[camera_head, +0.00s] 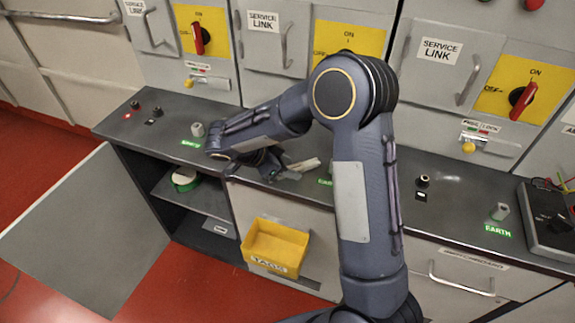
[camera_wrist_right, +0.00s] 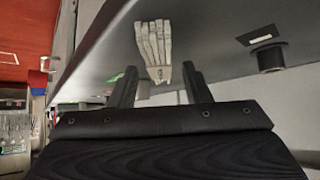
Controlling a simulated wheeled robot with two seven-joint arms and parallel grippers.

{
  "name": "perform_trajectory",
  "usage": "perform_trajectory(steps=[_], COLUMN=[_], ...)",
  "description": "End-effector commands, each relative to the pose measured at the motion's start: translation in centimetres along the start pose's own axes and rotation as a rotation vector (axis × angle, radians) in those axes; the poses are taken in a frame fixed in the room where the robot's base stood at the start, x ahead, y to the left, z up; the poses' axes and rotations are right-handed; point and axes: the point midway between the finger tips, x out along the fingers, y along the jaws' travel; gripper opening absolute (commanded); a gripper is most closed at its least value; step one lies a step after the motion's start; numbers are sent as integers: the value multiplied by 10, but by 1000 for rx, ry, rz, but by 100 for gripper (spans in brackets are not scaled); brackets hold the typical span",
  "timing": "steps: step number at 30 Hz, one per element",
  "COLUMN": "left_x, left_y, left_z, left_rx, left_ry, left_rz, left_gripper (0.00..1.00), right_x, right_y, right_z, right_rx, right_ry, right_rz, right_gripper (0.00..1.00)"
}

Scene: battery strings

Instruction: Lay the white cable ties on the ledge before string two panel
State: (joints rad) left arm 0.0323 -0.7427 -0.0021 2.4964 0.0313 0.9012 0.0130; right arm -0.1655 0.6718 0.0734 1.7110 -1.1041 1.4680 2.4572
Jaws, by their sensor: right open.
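The bundle of white cable ties (camera_head: 305,164) shows at the gripper's right, over the grey ledge (camera_head: 455,200) in front of the middle panel (camera_head: 270,50). In the right wrist view the cable ties (camera_wrist_right: 153,45) appear to lie flat against the ledge (camera_wrist_right: 215,30). My right gripper (camera_head: 280,172) is low at the ledge; in its wrist view the two fingers (camera_wrist_right: 160,78) stand apart, with the near end of the ties between or just beyond their tips. Contact cannot be told. My arm hides part of the middle panel. My left gripper is not in view.
A yellow tags bin (camera_head: 275,247) hangs below the ledge. An open cabinet with a green-and-white roll (camera_head: 185,179) is at left, its grey door (camera_head: 85,235) swung out. Small posts stand on the ledge, and a dark instrument box (camera_head: 549,222) sits at right.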

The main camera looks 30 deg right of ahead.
Motion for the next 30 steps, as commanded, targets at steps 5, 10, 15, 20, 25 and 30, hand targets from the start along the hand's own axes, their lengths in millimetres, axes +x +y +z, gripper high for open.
perform_trajectory(steps=[5, 10, 15, 20, 25, 30], left_x=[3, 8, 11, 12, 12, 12], left_y=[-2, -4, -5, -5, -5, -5], left_z=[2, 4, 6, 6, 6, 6], left_rx=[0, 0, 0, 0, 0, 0], left_ry=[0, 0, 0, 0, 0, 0], left_rz=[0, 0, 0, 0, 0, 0], left_gripper=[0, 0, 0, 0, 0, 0], right_x=[-24, -63, -96, -115, -114, -90], right_y=[-1, -1, -1, 0, 11, 61], right_z=[1, 1, 0, 0, -13, -44], right_rx=[0, 1, 1, -1, -75, -388], right_ry=[-1, -1, -2, 0, -63, -333], right_rz=[-6, -7, -4, -2, 13, -19], right_gripper=[44, 44, 44, 44, 44, 44])
